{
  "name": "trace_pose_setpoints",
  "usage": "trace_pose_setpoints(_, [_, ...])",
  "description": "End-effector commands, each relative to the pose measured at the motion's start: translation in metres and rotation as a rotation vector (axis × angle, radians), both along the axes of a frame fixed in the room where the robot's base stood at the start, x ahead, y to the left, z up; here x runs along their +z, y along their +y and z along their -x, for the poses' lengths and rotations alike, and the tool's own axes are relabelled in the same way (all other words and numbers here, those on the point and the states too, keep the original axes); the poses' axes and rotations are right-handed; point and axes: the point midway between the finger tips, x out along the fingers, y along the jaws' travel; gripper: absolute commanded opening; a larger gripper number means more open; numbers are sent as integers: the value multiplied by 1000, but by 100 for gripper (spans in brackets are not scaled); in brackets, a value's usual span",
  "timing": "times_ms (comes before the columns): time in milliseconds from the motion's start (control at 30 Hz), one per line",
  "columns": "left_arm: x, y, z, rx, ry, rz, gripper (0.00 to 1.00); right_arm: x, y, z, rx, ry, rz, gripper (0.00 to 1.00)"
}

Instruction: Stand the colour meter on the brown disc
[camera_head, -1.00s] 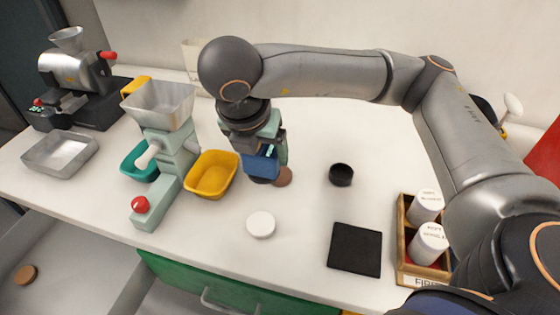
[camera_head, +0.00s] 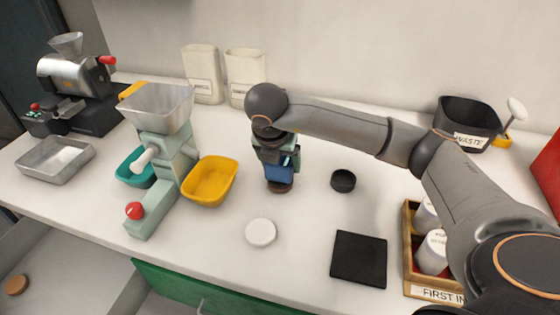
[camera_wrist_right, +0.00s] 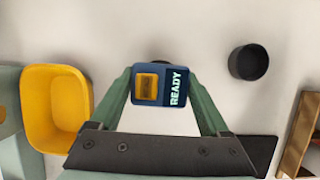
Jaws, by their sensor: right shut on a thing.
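The colour meter (camera_head: 279,173) is a small blue block with a dark base. Its READY screen and yellow panel face up into the right wrist view (camera_wrist_right: 161,86). My right gripper (camera_head: 277,160) is shut on the meter, its green fingers on either side of it. The brown disc (camera_head: 280,188) shows just under the meter's base, mostly covered by it. The meter looks upright over the disc; I cannot tell whether they touch. My left gripper is not in view.
A yellow tray (camera_head: 210,181) is left of the meter, beside a pale green grinder (camera_head: 158,165). A white disc (camera_head: 261,233), a black cup (camera_head: 343,181) and a black mat (camera_head: 359,258) lie nearby. A wooden rack (camera_head: 412,262) holds white jars at right.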

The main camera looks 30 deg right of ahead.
Motion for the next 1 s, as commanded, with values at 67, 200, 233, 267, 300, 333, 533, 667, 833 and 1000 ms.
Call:
trace_pose_setpoints(67, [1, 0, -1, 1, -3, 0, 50, -1, 0, -1, -1, -4, 1, 0])
trace_pose_setpoints(200, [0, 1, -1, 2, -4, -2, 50, -1, 0, -1, -1, -4, 1, 0])
trace_pose_setpoints(233, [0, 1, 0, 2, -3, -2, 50, -1, 0, -1, -1, -4, 1, 0])
trace_pose_setpoints(267, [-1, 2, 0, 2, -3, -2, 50, -1, 0, -1, -1, -4, 1, 0])
trace_pose_setpoints(300, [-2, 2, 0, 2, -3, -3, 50, -2, 0, -1, -1, -3, 0, 0])
trace_pose_setpoints(333, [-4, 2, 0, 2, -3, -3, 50, -4, 0, -1, -1, -3, 0, 0])
trace_pose_setpoints(533, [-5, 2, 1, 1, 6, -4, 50, -4, 0, 0, -1, -1, 1, 95])
trace_pose_setpoints(667, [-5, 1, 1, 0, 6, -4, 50, -4, 0, 0, -1, 0, 0, 100])
trace_pose_setpoints(833, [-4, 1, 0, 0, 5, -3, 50, -3, 0, 0, -1, 0, 0, 100])
trace_pose_setpoints(1000, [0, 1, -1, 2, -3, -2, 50, 9, 4, 2, 1, -3, -1, 100])
